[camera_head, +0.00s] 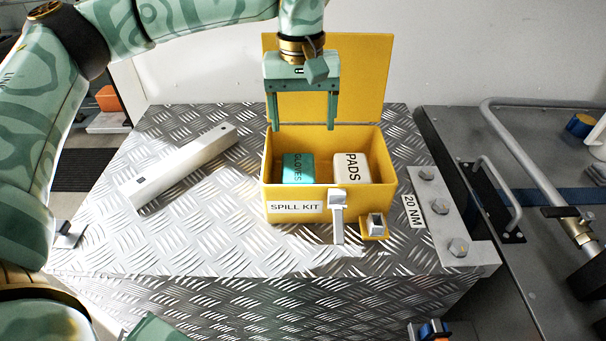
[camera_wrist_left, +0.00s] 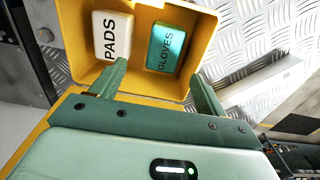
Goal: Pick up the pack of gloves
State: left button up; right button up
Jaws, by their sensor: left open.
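The pack of gloves (camera_head: 299,168) is a teal block marked GLOVES, lying in the left part of the open yellow spill kit box (camera_head: 292,209). It also shows in the left wrist view (camera_wrist_left: 165,49), ahead of the fingers. My left gripper (camera_head: 302,127) points down over the box, open and empty, with its fingertips above the pack and apart from it. In the left wrist view my left gripper (camera_wrist_left: 160,76) has its two fingers spread wide, one toward each side of the pack. My right gripper does not show.
A white PADS pack (camera_head: 351,167) lies beside the gloves on the right. The raised yellow lid (camera_head: 328,75) stands behind. A pale bar (camera_head: 180,166) lies left on the tread-plate top (camera_head: 200,235). A bolted plate (camera_head: 448,222) and grey handle (camera_head: 499,195) are at right.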

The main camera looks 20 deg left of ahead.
aim_at(298, 168)
pick_arm(q)
jog(key=f, duration=1)
jog(key=shift+a+f, duration=0.35)
jog(key=shift+a, duration=0.05)
jog(key=f, duration=0.5)
jog(key=shift+w+a, duration=0.1)
jog(key=shift+a, duration=0.1)
jog(key=c, duration=0.9)
